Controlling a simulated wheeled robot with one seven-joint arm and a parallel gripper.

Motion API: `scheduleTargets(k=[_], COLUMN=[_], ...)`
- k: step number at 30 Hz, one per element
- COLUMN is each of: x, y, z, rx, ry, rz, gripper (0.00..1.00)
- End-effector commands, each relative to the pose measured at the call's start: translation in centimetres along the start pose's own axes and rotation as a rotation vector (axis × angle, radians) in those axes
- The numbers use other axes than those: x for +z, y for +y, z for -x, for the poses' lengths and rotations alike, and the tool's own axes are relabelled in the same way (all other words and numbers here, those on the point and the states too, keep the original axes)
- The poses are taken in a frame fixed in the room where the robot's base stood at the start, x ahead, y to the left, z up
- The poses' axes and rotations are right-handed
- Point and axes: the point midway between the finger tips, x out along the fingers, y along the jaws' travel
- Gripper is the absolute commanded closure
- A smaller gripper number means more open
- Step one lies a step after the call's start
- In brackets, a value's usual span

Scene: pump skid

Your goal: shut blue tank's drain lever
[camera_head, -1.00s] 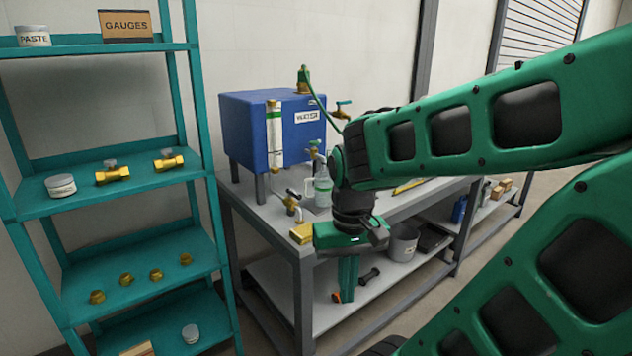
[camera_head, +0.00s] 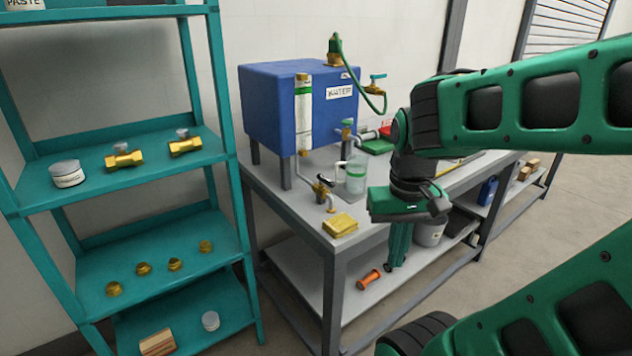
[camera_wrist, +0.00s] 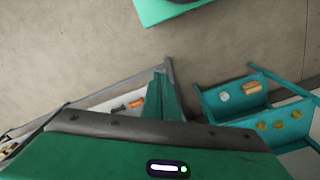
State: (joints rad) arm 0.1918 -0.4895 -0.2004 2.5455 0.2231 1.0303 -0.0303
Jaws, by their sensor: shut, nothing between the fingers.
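The blue tank (camera_head: 270,105), labelled WATER, stands on legs on the grey bench. Below its sight tube (camera_head: 303,112) is a small brass valve with a dark lever (camera_head: 325,181) and a bent spout. A tap with a teal handle (camera_head: 347,123) is on the tank's lower front. I cannot tell which one is the drain. My gripper (camera_head: 396,262) points down beyond the bench's front edge, right of both valves and apart from them. It is shut and empty. In the wrist view its green fingers (camera_wrist: 164,98) show, but neither the tank nor its levers do.
A clear jug (camera_head: 355,177) stands by the valves, and a yellow block (camera_head: 340,224) lies near the bench's corner. A green hose (camera_head: 365,88) loops from the tank top. A teal shelf (camera_head: 130,190) stands left. Open floor (camera_wrist: 80,60) lies in front of the bench.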

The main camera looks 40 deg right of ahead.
Motion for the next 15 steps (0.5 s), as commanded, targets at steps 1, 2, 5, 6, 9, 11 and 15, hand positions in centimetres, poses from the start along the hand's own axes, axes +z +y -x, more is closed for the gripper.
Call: scheduleTargets(k=[1,2,5,6,9,11,15], x=[-1.9,-3.4,-8.6,-10.7,-15.7,-18.1,-22.0], y=[-0.3,-0.3,-2.0,-3.1,-6.7,-9.0,-14.0], z=[0.2,0.5,1.6,2.1,3.4,4.2,5.6], rx=[0.025,0.042,0.112,0.14,0.204,0.234,0.286], ry=[0.021,0.042,0.131,0.173,0.279,0.34,0.453], rz=[0.026,0.041,0.113,0.149,0.237,0.286,0.379], gripper=[1.0,1.0,1.0,1.0,1.0,1.0,1.0])
